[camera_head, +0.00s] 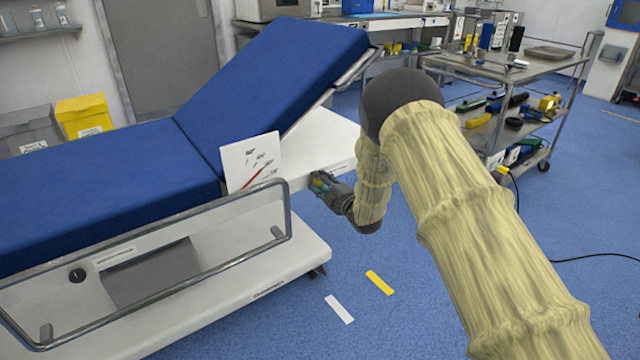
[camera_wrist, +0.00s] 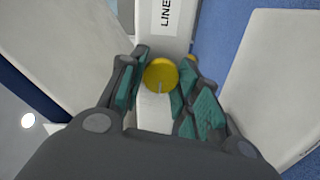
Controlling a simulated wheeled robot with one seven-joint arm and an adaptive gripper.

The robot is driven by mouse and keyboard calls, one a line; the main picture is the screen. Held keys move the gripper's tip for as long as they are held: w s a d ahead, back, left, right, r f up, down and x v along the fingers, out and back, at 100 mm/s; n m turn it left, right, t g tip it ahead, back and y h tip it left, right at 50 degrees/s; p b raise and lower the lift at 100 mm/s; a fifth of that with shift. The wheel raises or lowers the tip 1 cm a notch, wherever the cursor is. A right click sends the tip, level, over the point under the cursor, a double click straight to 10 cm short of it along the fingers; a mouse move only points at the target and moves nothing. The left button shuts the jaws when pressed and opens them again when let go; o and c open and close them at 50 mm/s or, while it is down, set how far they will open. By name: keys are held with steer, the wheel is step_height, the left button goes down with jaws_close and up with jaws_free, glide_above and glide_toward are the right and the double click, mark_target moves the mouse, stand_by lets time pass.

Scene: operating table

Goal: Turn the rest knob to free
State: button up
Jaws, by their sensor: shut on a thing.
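The rest knob (camera_wrist: 160,74) is a round yellow knob with a pale line on its face, in the middle of the wrist view. My gripper (camera_wrist: 161,92) has its teal-padded fingers on both sides of the knob and is shut on it. In the head view my gripper (camera_head: 322,184) is at the side of the operating table, just below the raised backrest, and it hides the knob there. A white dial plate (camera_head: 251,160) with small markings and a red pointer stands at the table's side, left of my gripper.
The blue operating table (camera_head: 110,185) has a metal side rail (camera_head: 150,235) left of my gripper. A steel trolley (camera_head: 515,68) with tools stands at the back right. A white strip (camera_head: 339,309) and a yellow strip (camera_head: 379,282) lie on the open blue floor.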

steer(key=o, duration=1)
steer(key=shift+s, duration=0.1)
steer(key=v, duration=1.2)
steer(key=shift+f, duration=0.1)
